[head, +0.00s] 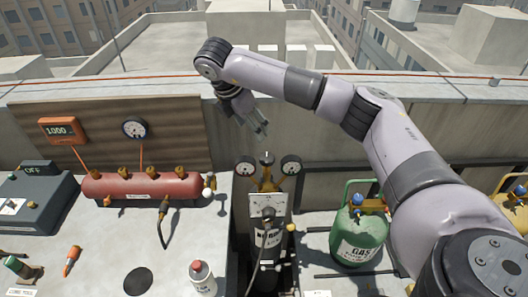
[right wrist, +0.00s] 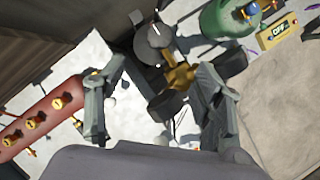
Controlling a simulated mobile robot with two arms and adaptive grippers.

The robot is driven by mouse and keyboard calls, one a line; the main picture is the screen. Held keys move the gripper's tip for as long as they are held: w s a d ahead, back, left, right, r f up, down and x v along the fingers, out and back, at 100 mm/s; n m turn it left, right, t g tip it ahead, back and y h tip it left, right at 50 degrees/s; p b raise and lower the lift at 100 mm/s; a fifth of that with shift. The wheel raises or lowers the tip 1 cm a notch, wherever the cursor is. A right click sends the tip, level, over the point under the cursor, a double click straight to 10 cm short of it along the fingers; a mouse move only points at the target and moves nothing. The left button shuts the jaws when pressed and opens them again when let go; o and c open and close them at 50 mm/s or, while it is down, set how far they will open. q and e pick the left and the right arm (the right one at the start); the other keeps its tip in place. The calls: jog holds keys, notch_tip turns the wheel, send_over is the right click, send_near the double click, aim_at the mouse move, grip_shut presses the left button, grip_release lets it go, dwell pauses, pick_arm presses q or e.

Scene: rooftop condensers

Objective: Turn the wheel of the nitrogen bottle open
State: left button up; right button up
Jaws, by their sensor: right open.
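The nitrogen bottle (head: 268,240) is a dark cylinder with a white label, standing upright in the gap between the counter and the wall side. Brass valve fittings (head: 267,180) with two round gauges sit at its top, above a pale dial plate (head: 268,204). I cannot clearly tell which part is the wheel. My right gripper (head: 258,127) is open and empty, above and behind the fittings, pointing down. In the right wrist view its fingers (right wrist: 157,105) are spread, with the brass fittings (right wrist: 180,76) and dark gauges beyond and between them, apart from the fingers. My left gripper is out of view.
A red manifold (head: 140,186) with brass valves lies on the counter at left, with a hose hanging from it. A green gas bottle (head: 358,238) stands to the right. A white bottle (head: 202,278) stands at the counter's front. A parapet runs behind.

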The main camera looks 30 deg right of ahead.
jog(key=p, duration=0.2)
send_near(267, 157)
jog(key=p+x, duration=0.3)
jog(key=x, duration=0.4)
jog(key=shift+w+d+f, duration=0.1)
jog(key=shift+d+f, duration=0.05)
jog(key=shift+f, duration=0.15)
jog(key=shift+d+f, duration=0.15)
jog(key=shift+f, duration=0.3)
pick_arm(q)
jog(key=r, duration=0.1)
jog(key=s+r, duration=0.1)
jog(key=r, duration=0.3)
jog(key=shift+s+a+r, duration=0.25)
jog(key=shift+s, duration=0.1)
pick_arm(e)
jog(key=shift+c, duration=0.7)
jog(key=c, duration=1)
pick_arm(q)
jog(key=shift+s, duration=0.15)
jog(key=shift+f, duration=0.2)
